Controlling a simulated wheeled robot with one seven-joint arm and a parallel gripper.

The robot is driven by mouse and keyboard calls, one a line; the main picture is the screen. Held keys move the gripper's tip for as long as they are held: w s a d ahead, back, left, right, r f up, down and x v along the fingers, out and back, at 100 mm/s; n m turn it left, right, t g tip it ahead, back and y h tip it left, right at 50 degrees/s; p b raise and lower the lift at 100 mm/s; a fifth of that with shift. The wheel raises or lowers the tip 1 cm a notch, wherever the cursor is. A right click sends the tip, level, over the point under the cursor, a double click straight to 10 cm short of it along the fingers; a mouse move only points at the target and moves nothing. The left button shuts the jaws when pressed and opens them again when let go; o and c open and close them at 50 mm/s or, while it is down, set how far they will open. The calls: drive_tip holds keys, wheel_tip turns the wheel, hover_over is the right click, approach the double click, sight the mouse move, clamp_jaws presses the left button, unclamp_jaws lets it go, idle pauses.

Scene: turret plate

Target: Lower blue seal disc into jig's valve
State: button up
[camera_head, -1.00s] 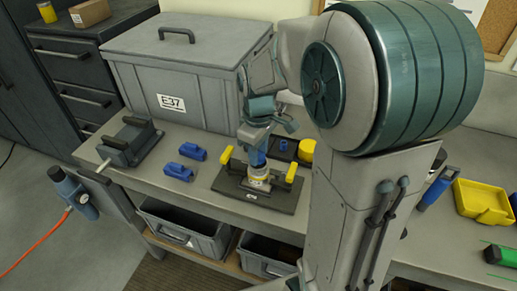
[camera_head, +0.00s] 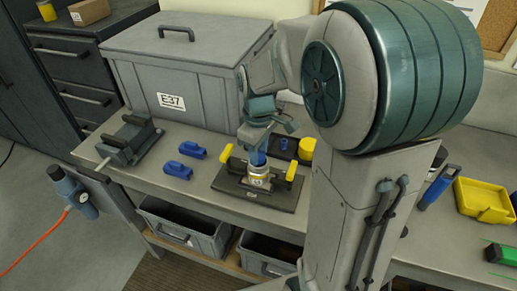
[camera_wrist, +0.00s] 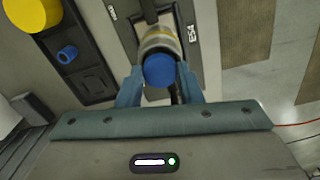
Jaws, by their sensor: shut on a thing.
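The blue seal disc (camera_wrist: 159,70) is between the two fingers of my gripper (camera_wrist: 158,82) in the wrist view. My gripper is shut on it. The valve (camera_head: 259,173), a pale cylinder with a yellow band, stands upright on the dark jig plate (camera_head: 231,191) in the head view. In the wrist view the valve (camera_wrist: 160,40) shows directly beyond the disc, in line with it. The disc covers the valve's mouth, so I cannot tell whether it touches or has entered. In the head view my gripper (camera_head: 257,156) points down right above the valve.
Yellow clamp handles (camera_head: 294,171) flank the valve on the jig. Two blue fittings (camera_head: 177,170) lie left of the plate. A yellow cylinder (camera_head: 306,148) stands in a dark holder behind. A grey E37 bin (camera_head: 140,90) fills the back left. A vise (camera_head: 128,142) sits at the left.

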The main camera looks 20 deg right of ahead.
drive_tip(key=shift+f, duration=0.3)
idle(0.5)
drive_tip(key=o, duration=1)
wheel_tip(320, 180, up, 14)
drive_tip(key=shift+b, duration=0.65)
drive_tip(key=s+f+m+t, duration=0.1)
drive_tip(key=s+f+m, duration=0.2)
drive_tip(key=s, duration=0.1)
drive_tip(key=s+f+m+t, duration=0.1)
drive_tip(key=s+f+m, duration=0.1)
drive_tip(key=s, duration=0.3)
drive_tip(key=s+f+m+t, duration=0.1)
drive_tip(key=s+f+m, duration=0.2)
drive_tip(key=s+f, duration=0.1)
drive_tip(key=shift+s+m, duration=0.3)
drive_tip(key=shift+s, duration=0.4)
